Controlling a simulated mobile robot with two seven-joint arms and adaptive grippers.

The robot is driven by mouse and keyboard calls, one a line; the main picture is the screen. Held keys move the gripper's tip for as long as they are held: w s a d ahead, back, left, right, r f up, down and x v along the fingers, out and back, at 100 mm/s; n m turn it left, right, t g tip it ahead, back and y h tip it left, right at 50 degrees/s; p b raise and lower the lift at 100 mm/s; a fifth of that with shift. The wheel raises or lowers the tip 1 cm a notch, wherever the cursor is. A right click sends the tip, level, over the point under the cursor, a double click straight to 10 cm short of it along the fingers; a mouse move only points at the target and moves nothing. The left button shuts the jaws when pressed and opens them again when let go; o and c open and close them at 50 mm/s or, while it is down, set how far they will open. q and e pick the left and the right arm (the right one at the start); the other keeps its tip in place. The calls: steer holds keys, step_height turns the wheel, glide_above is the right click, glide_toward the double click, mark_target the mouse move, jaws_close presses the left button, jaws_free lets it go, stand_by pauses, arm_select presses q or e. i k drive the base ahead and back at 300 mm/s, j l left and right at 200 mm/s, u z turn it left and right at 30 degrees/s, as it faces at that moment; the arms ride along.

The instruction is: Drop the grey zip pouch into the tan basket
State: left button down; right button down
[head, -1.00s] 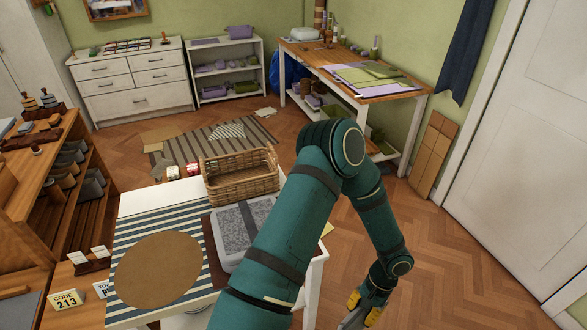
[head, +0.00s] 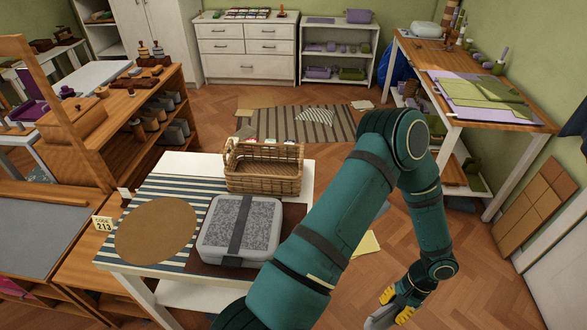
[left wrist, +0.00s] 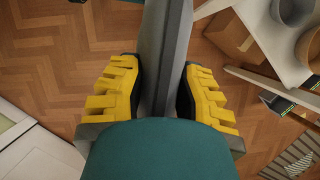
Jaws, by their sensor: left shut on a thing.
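The tan basket (head: 262,184) is an open wicker box at the back of the white table, upright, and its inside looks empty. My left gripper (head: 398,299) hangs low at the bottom right of the head view, over the floor and well to the right of the basket. It is shut on the grey zip pouch (head: 380,320), which shows only partly at the frame's lower edge. In the left wrist view the pouch (left wrist: 160,60) stands edge-on as a grey strip between the yellow finger pads (left wrist: 158,92). My right gripper is not in view.
A grey speckled case (head: 215,228) with a dark strap lies in front of the basket. A round brown mat (head: 155,232) lies on a striped cloth to its left. A work table (head: 465,125) stands at the back right. Floor between the tables is mostly clear.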

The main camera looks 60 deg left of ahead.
mark_target(266, 163)
steer(key=i+l+u, duration=0.1)
steer(key=u, duration=0.25)
steer(key=i+l+u, duration=0.2)
steer(key=u, duration=0.15)
steer(key=i+l+u, duration=0.15)
steer(key=u, duration=0.2)
steer(key=i+l+u, duration=0.15)
steer(key=l+u, duration=0.15)
steer(key=i+l+u, duration=0.1)
steer(key=l+u, duration=0.15)
steer(key=l, duration=0.1)
